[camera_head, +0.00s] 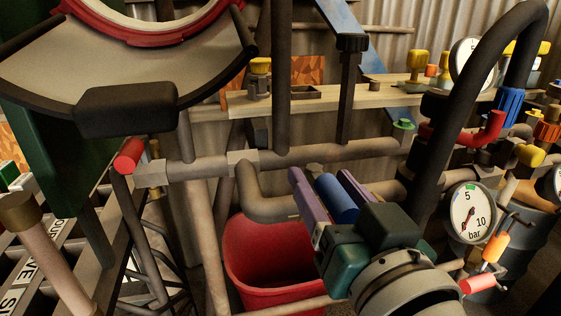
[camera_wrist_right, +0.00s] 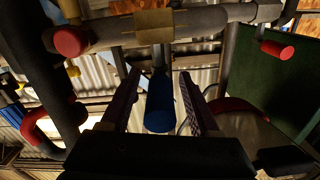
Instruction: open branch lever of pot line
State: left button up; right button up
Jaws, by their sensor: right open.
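A blue cylindrical lever grip (camera_head: 336,203) sits in front of the grey pipework near the middle of the head view. My right gripper (camera_head: 322,181) is open, with one purple finger on either side of the blue grip. In the right wrist view the blue grip (camera_wrist_right: 159,108) stands between the two fingers (camera_wrist_right: 160,100), with visible gaps on both sides. It reaches toward a pipe with a brass-coloured block (camera_wrist_right: 153,25). No label shows which line this lever belongs to. My left gripper is not in view.
A red bucket (camera_head: 255,262) stands below the pipes. A pressure gauge (camera_head: 470,213) and a thick dark hose (camera_head: 462,90) are to the right. A red-ended handle (camera_head: 130,155) is at left. Small yellow-knobbed fittings (camera_head: 417,66) stand on the shelf behind.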

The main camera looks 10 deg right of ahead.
jog(key=shift+c, duration=0.4)
grip_shut()
dwell(0.9)
